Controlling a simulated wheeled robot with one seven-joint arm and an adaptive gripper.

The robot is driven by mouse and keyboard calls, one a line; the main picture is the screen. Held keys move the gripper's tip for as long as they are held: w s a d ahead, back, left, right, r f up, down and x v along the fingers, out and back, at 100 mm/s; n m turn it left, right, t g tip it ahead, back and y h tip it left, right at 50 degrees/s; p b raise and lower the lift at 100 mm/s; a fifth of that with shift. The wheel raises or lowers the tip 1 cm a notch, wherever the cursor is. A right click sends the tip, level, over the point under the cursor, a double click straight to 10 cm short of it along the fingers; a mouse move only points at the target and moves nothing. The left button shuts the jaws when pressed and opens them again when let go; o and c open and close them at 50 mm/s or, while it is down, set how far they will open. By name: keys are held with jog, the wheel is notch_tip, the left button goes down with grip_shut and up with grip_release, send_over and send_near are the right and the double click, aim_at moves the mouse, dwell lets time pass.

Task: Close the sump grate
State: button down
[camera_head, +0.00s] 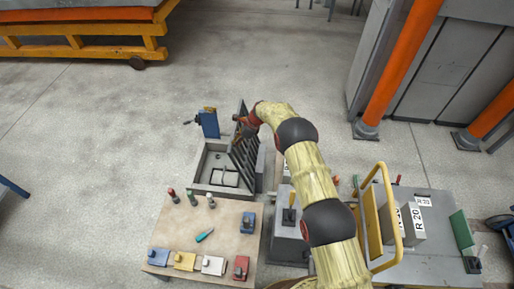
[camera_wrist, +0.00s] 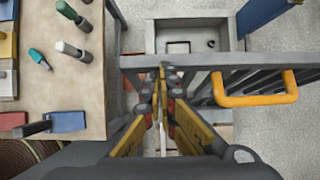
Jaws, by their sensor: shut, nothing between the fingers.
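The sump is a grey open box in the floor (camera_head: 212,178), and its basin shows at the top of the wrist view (camera_wrist: 208,36). The dark barred grate (camera_head: 244,150) stands up steeply at the sump's right side, so the sump is uncovered. In the wrist view the grate's top edge (camera_wrist: 215,60) runs across just beyond my fingertips, with a yellow-orange handle (camera_wrist: 256,98) to the right. My gripper (camera_wrist: 162,72) is shut and empty at the grate's edge, left of the handle. I cannot tell whether it touches. In the head view my gripper (camera_head: 242,126) is by the grate's upper part.
A grey cart with a yellow rail (camera_head: 372,235) is at the right. Floor is clear to the left.

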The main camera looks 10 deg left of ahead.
jog(key=a+f+b, duration=0.3)
jog(key=a+b, duration=0.2)
jog(key=a, duration=0.6)
jog(key=shift+f+b, duration=0.35)
jog(key=shift+a, duration=0.1)
jog(key=shift+r, duration=0.1)
jog(key=v, duration=1.2)
